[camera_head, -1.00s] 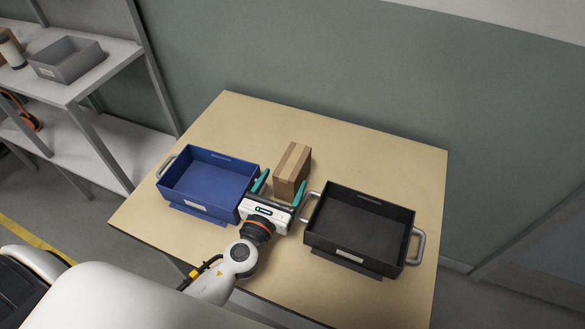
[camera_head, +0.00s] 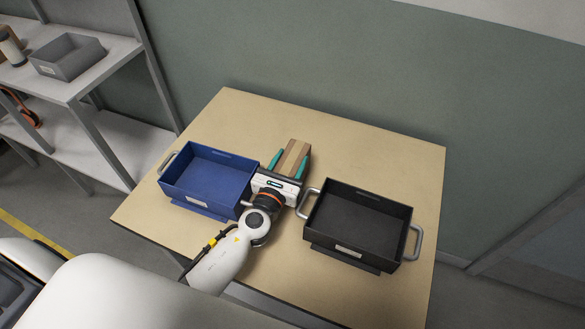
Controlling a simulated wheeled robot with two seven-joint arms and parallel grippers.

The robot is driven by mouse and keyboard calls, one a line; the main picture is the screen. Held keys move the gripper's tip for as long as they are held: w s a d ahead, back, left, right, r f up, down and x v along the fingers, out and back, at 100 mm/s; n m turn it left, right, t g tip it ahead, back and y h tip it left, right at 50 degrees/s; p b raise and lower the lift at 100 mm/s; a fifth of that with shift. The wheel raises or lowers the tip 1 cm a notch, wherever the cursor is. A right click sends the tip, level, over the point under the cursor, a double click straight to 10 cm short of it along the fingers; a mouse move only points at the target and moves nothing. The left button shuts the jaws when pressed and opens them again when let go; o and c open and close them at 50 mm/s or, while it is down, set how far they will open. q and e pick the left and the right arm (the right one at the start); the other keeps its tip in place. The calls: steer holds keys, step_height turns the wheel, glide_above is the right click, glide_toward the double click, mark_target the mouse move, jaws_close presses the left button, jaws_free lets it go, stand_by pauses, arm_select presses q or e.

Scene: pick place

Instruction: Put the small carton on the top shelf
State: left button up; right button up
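The small brown carton (camera_head: 294,150) with a lighter tape strip stands on the table between the two bins, toward the back. My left gripper (camera_head: 290,164) reaches it from the front, with one teal finger along each side. The fingers look closed against the carton's sides, and the gripper hides its lower front. The shelf rack stands at the left, and its upper visible board (camera_head: 113,61) holds a grey bin. My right gripper is not in view.
A blue bin (camera_head: 164,185) is close to the gripper's left and a black bin (camera_head: 330,238) to its right, both empty. The grey bin (camera_head: 68,57) and a white-and-brown cylinder (camera_head: 10,48) stand on the shelf. The board's right part is bare.

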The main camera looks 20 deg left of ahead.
arm_select(q)
steer(key=c, duration=0.6)
step_height(320, 180, up, 10)
steer(key=p, duration=0.7)
steer(key=s+r, duration=0.3)
steer(key=s, duration=0.4)
steer(key=s+r, duration=0.4)
steer(key=s, duration=0.4)
steer(key=shift+s+a+r+y, duration=0.15)
steer(key=shift+s+a+y, duration=0.05)
steer(key=shift+a+y, duration=0.1)
